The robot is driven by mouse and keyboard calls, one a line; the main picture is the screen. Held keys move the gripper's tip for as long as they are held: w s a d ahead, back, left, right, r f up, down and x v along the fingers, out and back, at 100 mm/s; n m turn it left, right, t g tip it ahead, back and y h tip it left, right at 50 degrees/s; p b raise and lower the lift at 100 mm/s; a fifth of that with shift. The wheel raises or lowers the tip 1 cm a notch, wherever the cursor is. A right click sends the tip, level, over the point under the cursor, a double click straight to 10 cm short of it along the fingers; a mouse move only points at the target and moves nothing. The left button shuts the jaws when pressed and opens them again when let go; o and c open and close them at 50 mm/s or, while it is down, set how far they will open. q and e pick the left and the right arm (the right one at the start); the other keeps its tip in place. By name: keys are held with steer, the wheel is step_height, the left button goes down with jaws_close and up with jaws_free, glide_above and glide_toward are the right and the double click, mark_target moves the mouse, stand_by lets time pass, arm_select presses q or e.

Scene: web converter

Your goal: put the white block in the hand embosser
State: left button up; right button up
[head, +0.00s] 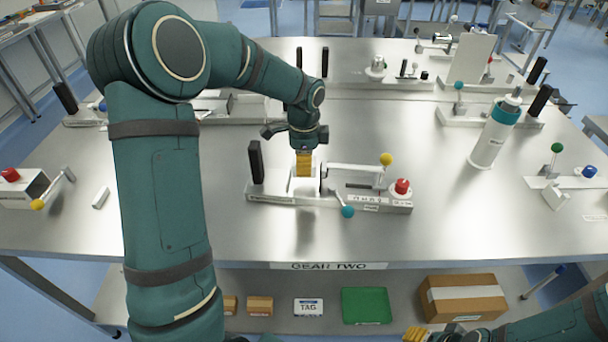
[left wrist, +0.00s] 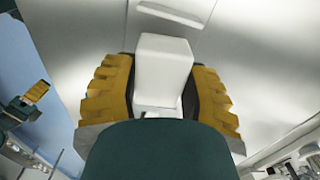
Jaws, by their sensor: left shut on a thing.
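My left gripper (head: 304,165) is shut on the white block (left wrist: 163,70). The left wrist view shows the block between the yellow fingers, its end pointing away from the palm. In the head view the block is mostly hidden by the fingers. The gripper points down over the left part of a white lever device (head: 330,199) at the front middle of the table, probably the hand embosser; its label is too small to read. I cannot tell whether the block touches it. My right gripper (head: 415,334) is low at the bottom edge, partly cut off; its opening is unclear.
The device has a black post (head: 256,162), a lever with a yellow ball (head: 386,159), a teal ball (head: 348,211) and a red button (head: 403,186). A white bottle (head: 490,140) stands to the right. A small white piece (head: 101,197) lies left. Bare table surrounds the device.

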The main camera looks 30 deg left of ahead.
arm_select(q)
step_height(320, 180, down, 4)
steer(key=shift+f+b, duration=0.15)
steer(key=shift+b, duration=0.15)
steer(key=shift+f, duration=0.15)
steer(key=o, duration=1.1)
steer(key=shift+o, duration=0.2)
step_height(320, 180, up, 12)
steer(key=shift+r+p, duration=0.2)
steer(key=shift+p, duration=0.8)
